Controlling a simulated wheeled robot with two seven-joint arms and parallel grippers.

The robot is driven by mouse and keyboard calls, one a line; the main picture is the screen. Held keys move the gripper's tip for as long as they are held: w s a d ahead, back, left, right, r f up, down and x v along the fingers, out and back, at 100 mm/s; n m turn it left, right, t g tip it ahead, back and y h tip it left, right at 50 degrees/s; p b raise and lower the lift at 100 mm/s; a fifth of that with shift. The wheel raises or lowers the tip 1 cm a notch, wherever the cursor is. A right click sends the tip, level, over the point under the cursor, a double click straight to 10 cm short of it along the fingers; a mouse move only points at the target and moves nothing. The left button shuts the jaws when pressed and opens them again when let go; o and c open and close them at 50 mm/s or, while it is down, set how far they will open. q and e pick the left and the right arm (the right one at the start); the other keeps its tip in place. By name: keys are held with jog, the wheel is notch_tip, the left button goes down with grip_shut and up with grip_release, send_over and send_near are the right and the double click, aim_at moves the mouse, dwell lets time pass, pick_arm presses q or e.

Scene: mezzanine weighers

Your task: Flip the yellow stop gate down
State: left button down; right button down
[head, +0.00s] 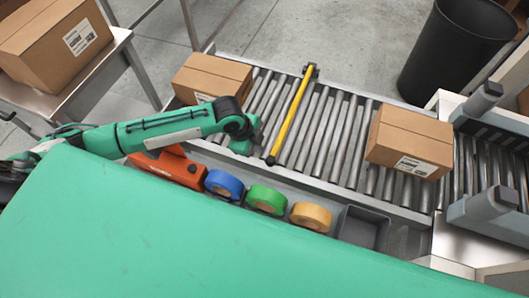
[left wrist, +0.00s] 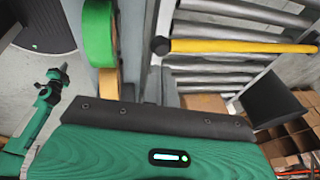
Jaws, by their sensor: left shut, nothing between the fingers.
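The yellow stop gate (head: 291,115) is a straight yellow bar with black ends, lying across the roller conveyor. I cannot tell how far it stands above the rollers. It also shows in the left wrist view (left wrist: 235,46), with a black knob at its left end. My left gripper (head: 241,146) is shut and empty, left of the bar and apart from it, over the near side of the conveyor. Its fingertips are hard to make out. A green arm with a small dark end, seemingly my right gripper (left wrist: 58,74), shows at the left of the left wrist view; its jaws are too small to read.
Cardboard boxes sit on the conveyor left (head: 212,78) and right (head: 408,140) of the gate. Blue (head: 224,184), green (head: 267,199) and orange (head: 311,215) tape rolls, an orange tool (head: 168,166) and a grey bin (head: 362,230) line the near side. Rollers beside the bar are bare.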

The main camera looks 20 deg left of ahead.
aim_at(268, 159)
pick_arm(q)
jog(key=p+x, duration=0.1)
jog(key=x, duration=0.6)
jog(key=shift+d+f, duration=0.15)
jog(key=shift+f, duration=0.1)
